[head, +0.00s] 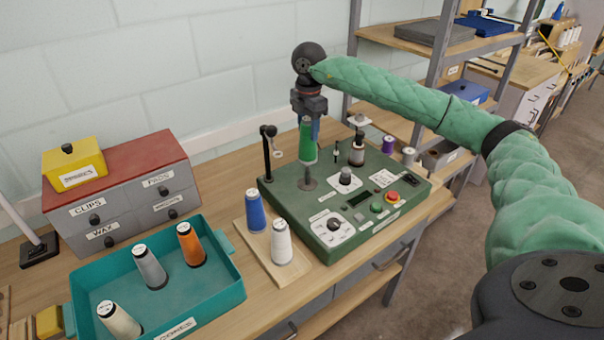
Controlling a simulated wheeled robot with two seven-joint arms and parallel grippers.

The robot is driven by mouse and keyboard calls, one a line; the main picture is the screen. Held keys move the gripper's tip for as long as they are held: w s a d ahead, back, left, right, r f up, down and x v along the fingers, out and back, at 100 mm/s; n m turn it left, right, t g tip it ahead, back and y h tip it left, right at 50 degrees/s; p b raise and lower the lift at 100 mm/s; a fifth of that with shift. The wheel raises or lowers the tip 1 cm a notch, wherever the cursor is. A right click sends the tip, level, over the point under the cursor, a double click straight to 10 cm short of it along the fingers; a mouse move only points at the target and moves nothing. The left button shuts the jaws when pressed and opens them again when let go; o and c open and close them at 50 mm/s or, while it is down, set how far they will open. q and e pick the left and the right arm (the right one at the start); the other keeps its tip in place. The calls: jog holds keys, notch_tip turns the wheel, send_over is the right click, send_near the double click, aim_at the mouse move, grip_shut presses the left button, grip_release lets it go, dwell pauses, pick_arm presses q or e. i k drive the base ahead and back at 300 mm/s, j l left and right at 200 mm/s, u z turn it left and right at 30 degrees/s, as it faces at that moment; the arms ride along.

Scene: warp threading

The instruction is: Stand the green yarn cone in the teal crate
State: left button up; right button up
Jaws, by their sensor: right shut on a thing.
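The green yarn cone (307,141) is upright over the green machine panel, above a grey round spindle base (308,183). My right gripper (312,122) points down and is shut on the cone's upper part; its fingers hide some of it. I cannot tell whether the cone still touches the spindle. The teal crate (215,296) stands at the lower left of the table. It holds an orange cone (190,245), a grey cone (150,267) and a cream cone (119,320), all standing. My left gripper is not in view.
A wooden board (262,256) with a blue cone (256,212) and a white cone (281,242) lies between crate and machine (385,221). A thin black post (267,155) rises left of the held cone. A drawer box (130,190) stands behind the crate.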

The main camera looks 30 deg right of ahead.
aim_at(208, 293)
jog(key=k, duration=1)
